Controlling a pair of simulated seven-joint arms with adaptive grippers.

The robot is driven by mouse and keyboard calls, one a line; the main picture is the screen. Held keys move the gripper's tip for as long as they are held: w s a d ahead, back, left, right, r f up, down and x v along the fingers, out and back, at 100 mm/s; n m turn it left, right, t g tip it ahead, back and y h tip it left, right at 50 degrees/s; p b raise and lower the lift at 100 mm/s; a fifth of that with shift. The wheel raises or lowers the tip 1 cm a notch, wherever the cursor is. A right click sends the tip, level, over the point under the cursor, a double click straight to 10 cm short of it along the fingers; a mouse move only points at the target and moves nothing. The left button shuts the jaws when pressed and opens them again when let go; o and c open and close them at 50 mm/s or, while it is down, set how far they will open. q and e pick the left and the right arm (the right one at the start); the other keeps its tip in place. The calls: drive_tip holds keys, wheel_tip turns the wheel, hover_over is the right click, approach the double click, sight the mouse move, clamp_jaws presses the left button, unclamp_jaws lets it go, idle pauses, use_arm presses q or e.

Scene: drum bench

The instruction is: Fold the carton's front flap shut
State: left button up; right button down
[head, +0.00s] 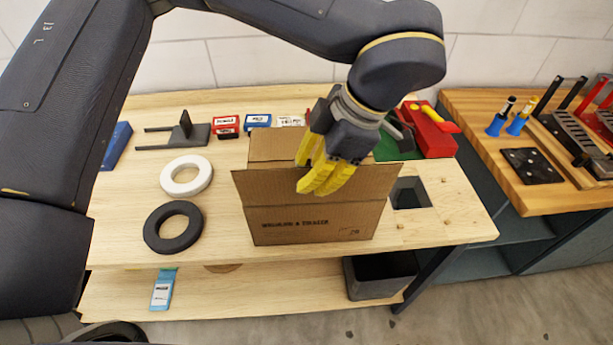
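The brown cardboard carton (290,228) stands on the wooden bench, with dark print on its front wall. Its front flap (262,190) is up, rising from the front top edge and leaning outward. A back flap (272,146) also stands up behind the opening. My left gripper (322,188) reaches down from above, and its yellow fingers lie close together with nothing seen between them. The fingers overlap the front flap in the picture, near its middle; whether they touch it I cannot tell. They hide part of the flap and the opening. My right gripper is not in view.
A white ring (187,165) and a black ring (157,240) lie left of the carton. Small red and blue boxes (257,121) sit behind it. A red toolbox (430,130) stands back right. A square hole (409,193) is right of the carton.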

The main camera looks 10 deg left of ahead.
use_arm(q)
drive_tip(key=shift+x, duration=1.1)
drive_tip(key=shift+o, duration=0.2)
clamp_jaws()
